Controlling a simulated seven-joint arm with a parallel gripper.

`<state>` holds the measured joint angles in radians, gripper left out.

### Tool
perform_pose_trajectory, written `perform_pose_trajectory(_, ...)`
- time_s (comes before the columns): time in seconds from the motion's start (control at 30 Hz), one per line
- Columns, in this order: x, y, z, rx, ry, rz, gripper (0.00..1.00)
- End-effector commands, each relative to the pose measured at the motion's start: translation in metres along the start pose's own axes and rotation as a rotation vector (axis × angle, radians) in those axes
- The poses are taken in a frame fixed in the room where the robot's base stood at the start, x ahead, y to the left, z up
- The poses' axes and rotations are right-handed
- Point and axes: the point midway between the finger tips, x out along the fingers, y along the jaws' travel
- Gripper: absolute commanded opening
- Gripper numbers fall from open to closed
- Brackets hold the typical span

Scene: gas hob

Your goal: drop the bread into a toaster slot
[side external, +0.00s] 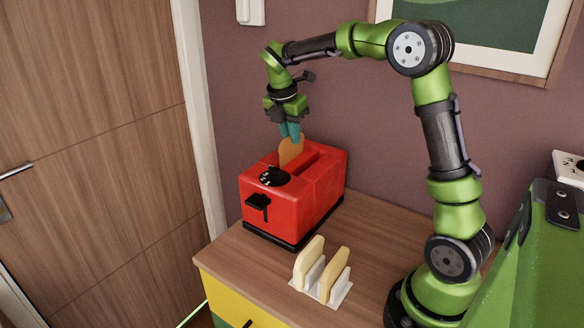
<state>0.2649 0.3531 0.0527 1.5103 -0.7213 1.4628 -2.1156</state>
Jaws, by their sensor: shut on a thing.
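The red toaster (312,203) stands on the wooden cabinet top, with a dark dial and a black lever on its near end. My gripper (290,138), with teal fingertips, is above the toaster's left slot. It is shut on a slice of bread (290,152), which hangs upright. The slice's lower edge is at or inside the slot opening; I cannot tell how deep it reaches. The right slot (318,162) looks empty.
A white rack (323,289) holding two more bread slices stands in front of the toaster on the cabinet top (246,265). A wall is behind the toaster. A green object (545,235) is at the right edge.

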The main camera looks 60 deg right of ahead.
Motion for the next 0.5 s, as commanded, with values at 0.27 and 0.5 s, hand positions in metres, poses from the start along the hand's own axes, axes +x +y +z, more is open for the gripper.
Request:
perform_pose_trajectory(0.27, 0.0035, -0.0001, -0.0010, 0.000, 0.000, -0.001, 0.00)
perform_pose_trajectory(0.5, 0.0064, -0.0001, -0.0018, 0.000, 0.000, 0.000, 0.00)
